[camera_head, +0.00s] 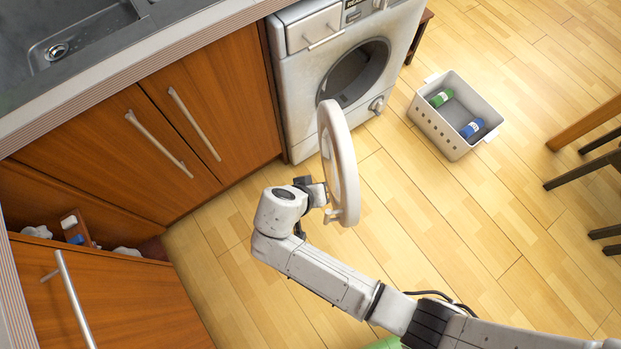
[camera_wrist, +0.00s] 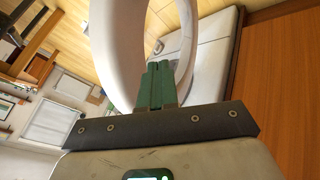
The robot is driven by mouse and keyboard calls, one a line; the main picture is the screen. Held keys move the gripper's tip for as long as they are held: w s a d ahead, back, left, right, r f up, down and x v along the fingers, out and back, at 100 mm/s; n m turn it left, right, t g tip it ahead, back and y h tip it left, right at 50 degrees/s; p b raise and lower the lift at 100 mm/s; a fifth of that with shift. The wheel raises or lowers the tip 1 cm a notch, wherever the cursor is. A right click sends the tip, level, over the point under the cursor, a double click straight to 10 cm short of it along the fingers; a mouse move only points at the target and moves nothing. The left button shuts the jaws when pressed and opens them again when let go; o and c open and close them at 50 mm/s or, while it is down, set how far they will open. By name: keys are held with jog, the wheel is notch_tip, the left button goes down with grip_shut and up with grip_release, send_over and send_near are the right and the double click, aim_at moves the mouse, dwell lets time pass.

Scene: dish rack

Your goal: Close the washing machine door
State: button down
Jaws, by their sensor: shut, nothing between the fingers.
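The washing machine (camera_head: 300,80) stands at the end of the counter, with its dark round opening (camera_head: 352,74) uncovered. Its round white door (camera_head: 345,160) is swung wide open and seen nearly edge-on in the head view. My gripper (camera_head: 322,194) is at the left side of the door, its fingertips partly hidden. In the wrist view, my green fingers (camera_wrist: 157,72) are shut together and empty, close to the curved white door rim (camera_wrist: 116,45). I cannot tell whether they touch it.
A white basket (camera_head: 455,112) with a green and a blue bottle stands on the floor to the right. Wooden cabinets (camera_head: 150,140) with bar handles are on the left. Dark chair or table legs (camera_head: 590,165) are at the far right. The wooden floor between is clear.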

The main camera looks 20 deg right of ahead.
aim_at(341, 183)
jog(key=shift+s+d+f+p, duration=0.15)
jog(key=shift+d+p, duration=0.1)
jog(key=shift+d, duration=0.8)
jog(key=shift+s+d+p, duration=0.1)
jog(key=shift+d+p, duration=0.1)
jog(key=shift+d, duration=0.85)
